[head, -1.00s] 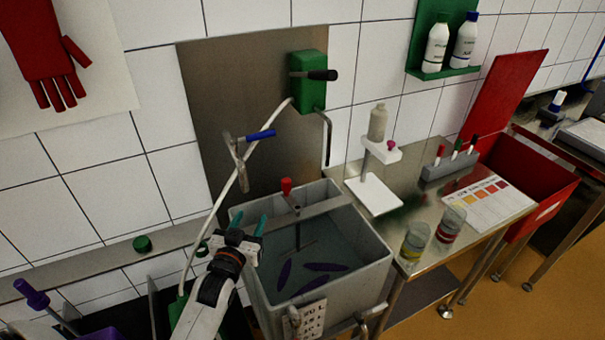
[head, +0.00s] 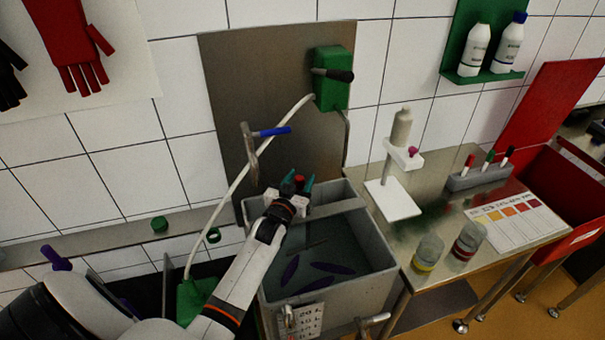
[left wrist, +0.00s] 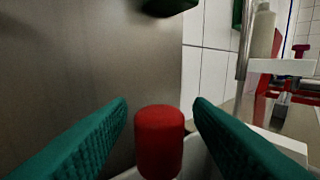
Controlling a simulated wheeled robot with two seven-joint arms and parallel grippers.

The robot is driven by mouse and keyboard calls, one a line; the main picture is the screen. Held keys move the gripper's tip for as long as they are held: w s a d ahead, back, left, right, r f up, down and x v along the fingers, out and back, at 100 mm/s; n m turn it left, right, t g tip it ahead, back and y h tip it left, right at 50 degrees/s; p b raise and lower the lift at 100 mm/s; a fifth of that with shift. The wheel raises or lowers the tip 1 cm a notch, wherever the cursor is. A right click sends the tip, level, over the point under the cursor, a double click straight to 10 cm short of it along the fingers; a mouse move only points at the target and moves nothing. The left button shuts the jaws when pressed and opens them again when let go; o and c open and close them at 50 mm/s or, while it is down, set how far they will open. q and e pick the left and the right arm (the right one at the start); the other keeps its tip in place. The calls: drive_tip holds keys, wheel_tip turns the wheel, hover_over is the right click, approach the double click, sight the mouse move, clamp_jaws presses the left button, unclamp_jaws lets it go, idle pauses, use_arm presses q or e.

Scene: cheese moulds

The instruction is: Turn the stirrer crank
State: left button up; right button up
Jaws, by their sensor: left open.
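The stirrer crank's red knob (head: 299,182) is above the bar (head: 335,207) across the grey tub (head: 362,225). In the left wrist view the red knob (left wrist: 160,142) stands upright between my green fingers, with a gap on each side. My left gripper (head: 298,182) is open around the knob in the head view; in the left wrist view (left wrist: 159,108) its fingers are apart and do not touch it. The crank arm below the knob is mostly hidden by my gripper. The stirrer shaft (head: 305,234) goes down into the tub. My right gripper is not in view.
Several purple shapes (head: 330,267) lie in the tub. A steel table (head: 440,215) with jars is on the right.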

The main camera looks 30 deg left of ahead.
use_arm(q)
drive_tip(key=shift+x, duration=1)
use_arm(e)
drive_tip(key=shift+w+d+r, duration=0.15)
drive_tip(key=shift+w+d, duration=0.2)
use_arm(q)
drive_tip(key=shift+s, duration=0.1)
clamp_jaws()
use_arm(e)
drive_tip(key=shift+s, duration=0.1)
use_arm(q)
drive_tip(key=shift+h, duration=0.3)
